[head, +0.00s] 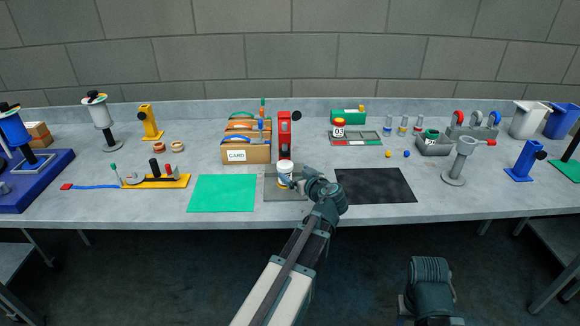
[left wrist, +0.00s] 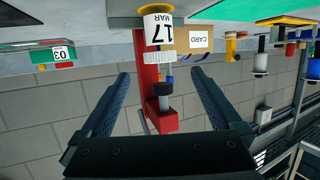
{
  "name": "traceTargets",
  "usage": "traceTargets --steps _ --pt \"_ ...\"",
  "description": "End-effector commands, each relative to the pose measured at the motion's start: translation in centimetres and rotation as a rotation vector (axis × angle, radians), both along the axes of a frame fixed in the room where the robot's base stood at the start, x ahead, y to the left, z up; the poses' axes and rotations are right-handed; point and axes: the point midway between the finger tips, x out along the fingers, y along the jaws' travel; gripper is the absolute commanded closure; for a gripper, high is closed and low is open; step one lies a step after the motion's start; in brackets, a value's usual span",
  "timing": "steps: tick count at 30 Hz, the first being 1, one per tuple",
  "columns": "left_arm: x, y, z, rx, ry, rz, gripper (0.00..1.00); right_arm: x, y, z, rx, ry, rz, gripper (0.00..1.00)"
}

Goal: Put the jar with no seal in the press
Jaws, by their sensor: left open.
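In the left wrist view, which is upside down, the jar (left wrist: 158,28) shows the label "17 MAR". My left gripper (head: 299,181) is at the right front of the jar, open and empty, with the jar beyond its fingertips. A red upright device with a black knob (head: 284,128) stands behind the jar. Seals cannot be made out. My right gripper is not seen.
A green mat (head: 222,193) lies left and a black mat (head: 374,186) right, both bare. A card box (head: 246,153) stands left of the red device. Similar yellow (head: 150,121) and blue (head: 523,160) devices stand farther off.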

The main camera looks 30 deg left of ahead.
Motion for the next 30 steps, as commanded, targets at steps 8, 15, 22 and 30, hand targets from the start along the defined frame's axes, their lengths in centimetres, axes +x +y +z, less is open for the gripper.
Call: traceTargets --steps 8,15,22,30 --pt "-2.5 -3.3 1.4 0.0 0.0 -0.001 0.01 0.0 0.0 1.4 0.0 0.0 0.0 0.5" --pt "-3.0 -4.1 1.6 0.0 0.0 0.001 0.01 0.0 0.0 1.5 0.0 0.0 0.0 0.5" --pt "-3.0 -4.3 1.3 -0.003 0.011 -0.001 0.01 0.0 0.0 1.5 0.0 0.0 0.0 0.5" --pt "-8.6 -13.0 -6.3 -0.14 0.505 -0.162 0.01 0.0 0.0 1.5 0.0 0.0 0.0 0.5"
